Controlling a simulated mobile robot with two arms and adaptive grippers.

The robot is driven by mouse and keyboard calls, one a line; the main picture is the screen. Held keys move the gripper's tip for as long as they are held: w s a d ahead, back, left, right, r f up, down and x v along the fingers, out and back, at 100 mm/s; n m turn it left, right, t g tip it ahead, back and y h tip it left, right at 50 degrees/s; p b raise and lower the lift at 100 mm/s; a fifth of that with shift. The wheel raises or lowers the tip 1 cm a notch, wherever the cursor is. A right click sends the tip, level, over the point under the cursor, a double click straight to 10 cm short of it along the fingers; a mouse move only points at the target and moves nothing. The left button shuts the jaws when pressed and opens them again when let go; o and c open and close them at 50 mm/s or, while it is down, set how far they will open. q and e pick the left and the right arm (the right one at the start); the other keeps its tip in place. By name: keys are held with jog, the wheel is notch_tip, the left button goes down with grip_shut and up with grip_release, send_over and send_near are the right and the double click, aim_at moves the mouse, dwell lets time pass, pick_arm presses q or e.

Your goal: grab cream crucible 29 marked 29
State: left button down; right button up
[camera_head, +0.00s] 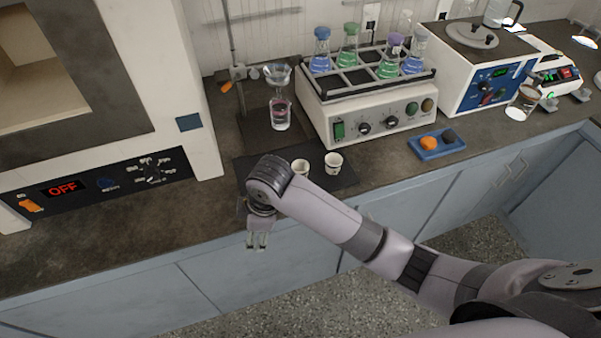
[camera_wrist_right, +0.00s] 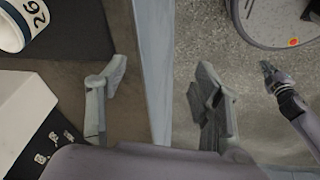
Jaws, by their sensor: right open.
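Two small cream crucibles stand upright on a dark mat at the counter's front: a left crucible (camera_head: 300,166) and a right crucible (camera_head: 333,163). Their marks are too small to read in the head view. In the right wrist view a cream crucible (camera_wrist_right: 17,27) is cut off at the upper left corner. It bears a turned two-digit mark that I cannot read surely as 29 or 26. My right gripper (camera_head: 257,241) points down in front of the counter's edge, left of and nearer than both crucibles. Its fingers are apart and empty, also in the right wrist view (camera_wrist_right: 161,76).
A shaker (camera_head: 365,112) holding several flasks stands behind the crucibles. A blue tray (camera_head: 427,154) lies to their right. A furnace (camera_head: 100,150) stands left. A stand with a glass vessel (camera_head: 280,113) is behind the mat. The counter front is bare left of the mat.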

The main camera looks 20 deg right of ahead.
jog(key=w+d+r+n+h, duration=0.3)
jog(key=w+d+r+n, duration=0.15)
jog(key=r, duration=0.35)
jog(key=w+d+r+n+h, duration=0.3)
jog(key=w+d+r+h, duration=0.1)
jog(key=w+r, duration=0.25)
jog(key=b, duration=0.2)
send_near(300, 167)
jog(key=shift+s+d+f+p, duration=0.25)
jog(key=shift+s+f+p, duration=0.15)
jog(key=shift+f, duration=0.2)
jog(key=shift+s+d+f+p, duration=0.3)
jog(key=shift+s+f, duration=0.1)
jog(key=shift+f, duration=0.2)
jog(key=shift+w+p+x, duration=0.15)
jog(key=shift+p+x, duration=0.1)
jog(key=shift+x, duration=1.1)
jog(key=shift+w+p+x, duration=0.15)
jog(key=shift+p+x, duration=0.1)
jog(key=shift+x, duration=1.15)
pick_arm(q)
jog(key=shift+w+d+r, duration=0.15)
jog(key=shift+w+r, duration=0.05)
jog(key=shift+w, duration=0.05)
pick_arm(e)
jog(key=shift+d+r, duration=0.1)
jog(key=shift+d, duration=0.05)
jog(key=c, duration=1.2)
jog(key=shift+r, duration=0.15)
jog(key=shift+c, duration=0.2)
